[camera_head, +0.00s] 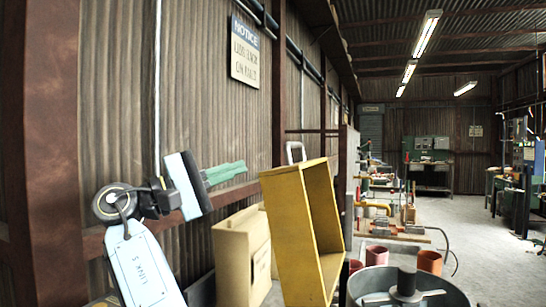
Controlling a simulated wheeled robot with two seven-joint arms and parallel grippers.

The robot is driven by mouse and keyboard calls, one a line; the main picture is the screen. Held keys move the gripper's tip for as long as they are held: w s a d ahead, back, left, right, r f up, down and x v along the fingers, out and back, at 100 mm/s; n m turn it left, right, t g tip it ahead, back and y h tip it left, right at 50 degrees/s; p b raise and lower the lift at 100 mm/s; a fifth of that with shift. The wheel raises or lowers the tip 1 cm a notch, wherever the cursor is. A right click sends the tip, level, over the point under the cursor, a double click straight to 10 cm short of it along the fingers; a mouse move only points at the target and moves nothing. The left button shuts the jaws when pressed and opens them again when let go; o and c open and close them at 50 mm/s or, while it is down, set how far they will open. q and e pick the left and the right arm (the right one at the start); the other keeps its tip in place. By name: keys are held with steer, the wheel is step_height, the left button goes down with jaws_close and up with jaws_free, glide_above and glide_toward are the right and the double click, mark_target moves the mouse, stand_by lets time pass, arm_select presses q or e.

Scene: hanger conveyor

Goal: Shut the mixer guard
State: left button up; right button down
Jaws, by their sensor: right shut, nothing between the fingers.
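A yellow, box-shaped guard (297,235) with an open side stands raised and slightly tilted in the middle of the head view. A pale loop handle (296,152) shows at its top edge. A round grey mixer drum (368,288) with a central hub lies at its lower right, cut off by the bottom edge; its mouth is uncovered.
A cardboard-coloured box (233,262) stands left of the guard, near the corrugated wall (120,100). Reddish pots (430,262) stand behind the drum. A bench with yellow and red pipework (385,215) is farther back. Open floor (495,250) lies on the right.

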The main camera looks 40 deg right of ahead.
arm_select(q)
steer(key=shift+w+d+f, duration=0.1)
steer(key=shift+w+d, duration=0.05)
steer(key=shift+w, duration=0.35)
arm_select(e)
steer(key=s+d+r, duration=0.3)
steer(key=s+d, duration=0.1)
steer(key=d, duration=0.2)
steer(key=shift+s+d, duration=0.25)
steer(key=shift+d, duration=0.1)
arm_select(q)
steer(key=shift+s, duration=0.1)
